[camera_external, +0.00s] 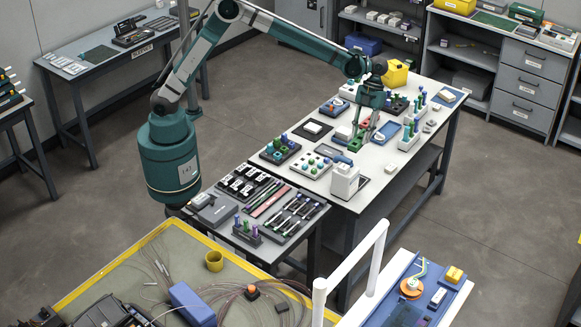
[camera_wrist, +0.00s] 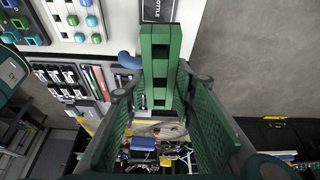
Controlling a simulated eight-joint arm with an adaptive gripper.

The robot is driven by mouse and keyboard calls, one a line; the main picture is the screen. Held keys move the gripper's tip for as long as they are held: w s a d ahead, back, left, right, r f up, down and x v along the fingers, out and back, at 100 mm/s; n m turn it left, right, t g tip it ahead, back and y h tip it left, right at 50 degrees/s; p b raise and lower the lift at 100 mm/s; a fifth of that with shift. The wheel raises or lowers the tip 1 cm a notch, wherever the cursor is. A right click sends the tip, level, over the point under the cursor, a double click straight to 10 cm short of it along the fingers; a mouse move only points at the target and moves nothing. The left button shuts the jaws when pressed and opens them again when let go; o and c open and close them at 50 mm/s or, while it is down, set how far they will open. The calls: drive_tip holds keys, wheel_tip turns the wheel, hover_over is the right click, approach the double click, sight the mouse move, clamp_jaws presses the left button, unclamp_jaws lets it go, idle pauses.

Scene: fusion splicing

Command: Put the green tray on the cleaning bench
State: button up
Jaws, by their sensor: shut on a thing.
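The green tray (camera_wrist: 161,45) is a narrow block with a row of dark square openings. It is between the fingers of my gripper (camera_wrist: 160,84), which is shut on it. In the external view my gripper (camera_external: 369,127) is over the long white-topped bench (camera_external: 388,178), and the green tray (camera_external: 355,145) shows small and green below it. Whether the tray touches the benchtop cannot be told. No readable label in these frames tells me which bench is the cleaning bench.
Racks of coloured bottles (camera_external: 410,136), a white box (camera_external: 345,180) and a yellow container (camera_external: 395,74) crowd the white top. A dark bench with tool trays (camera_external: 290,214) adjoins it. A yellow-edged work table (camera_external: 190,250) stands in front. A grey-topped bench (camera_external: 105,65) stands at the back left.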

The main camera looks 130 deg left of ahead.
drive_tip(key=s+a, duration=0.5)
drive_tip(key=a, duration=0.8)
drive_tip(key=s+a, duration=0.6)
drive_tip(key=a, duration=0.6)
drive_tip(key=s+a+f, duration=0.1)
drive_tip(key=s+a, duration=1.6)
drive_tip(key=a, duration=0.4)
wheel_tip(320, 180, down, 11)
drive_tip(key=shift+s+m, duration=0.4)
drive_tip(key=shift+f, duration=0.15)
drive_tip(key=shift+f+b, duration=0.3)
drive_tip(key=shift+f, duration=2.75)
drive_tip(key=shift+f, duration=0.1)
drive_tip(key=shift+f, duration=1.8)
